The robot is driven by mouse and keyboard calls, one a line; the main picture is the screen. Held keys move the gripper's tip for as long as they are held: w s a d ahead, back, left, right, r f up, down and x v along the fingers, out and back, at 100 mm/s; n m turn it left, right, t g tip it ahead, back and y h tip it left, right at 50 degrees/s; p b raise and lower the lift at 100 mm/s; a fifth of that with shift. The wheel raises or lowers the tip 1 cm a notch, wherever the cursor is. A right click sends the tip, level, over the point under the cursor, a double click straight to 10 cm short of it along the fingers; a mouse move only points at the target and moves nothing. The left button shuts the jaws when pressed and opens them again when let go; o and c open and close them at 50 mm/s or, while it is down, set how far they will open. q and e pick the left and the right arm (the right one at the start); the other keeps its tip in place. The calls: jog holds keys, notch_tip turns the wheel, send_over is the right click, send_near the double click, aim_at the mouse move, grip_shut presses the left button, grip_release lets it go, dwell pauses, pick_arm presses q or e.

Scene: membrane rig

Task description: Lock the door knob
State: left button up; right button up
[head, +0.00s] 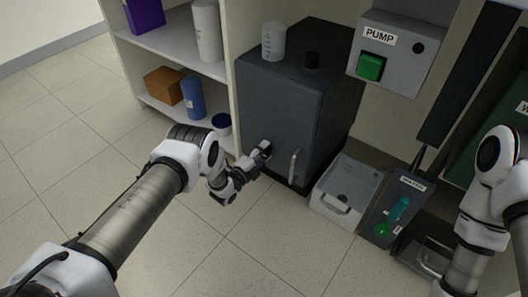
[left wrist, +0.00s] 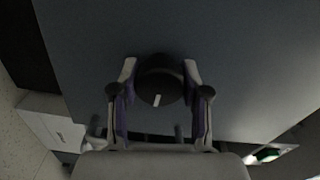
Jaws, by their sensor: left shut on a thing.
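The door knob (left wrist: 160,82) is a round black knob with a short white mark. It sits on the dark grey door (left wrist: 225,50) of a box-shaped cabinet (head: 290,100). In the left wrist view the mark is near the knob's lower part and almost upright, tilted slightly. My left gripper (head: 264,150) is at the cabinet's front, and its two fingers (left wrist: 160,84) are shut on the knob from both sides. In the head view the gripper hides most of the knob. My right arm shows at the right, but its gripper is not in view.
A vertical handle (head: 294,165) stands on the door right of my left gripper. A grey box with a handle (head: 345,190) sits right of the cabinet. A pump panel with a green button (head: 370,67) is above. White shelves (head: 175,38) stand left. Floor in front is clear.

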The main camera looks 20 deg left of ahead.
pick_arm(q)
jog(key=o, duration=1.2)
jog(key=shift+c, duration=0.2)
jog(key=v, duration=1.2)
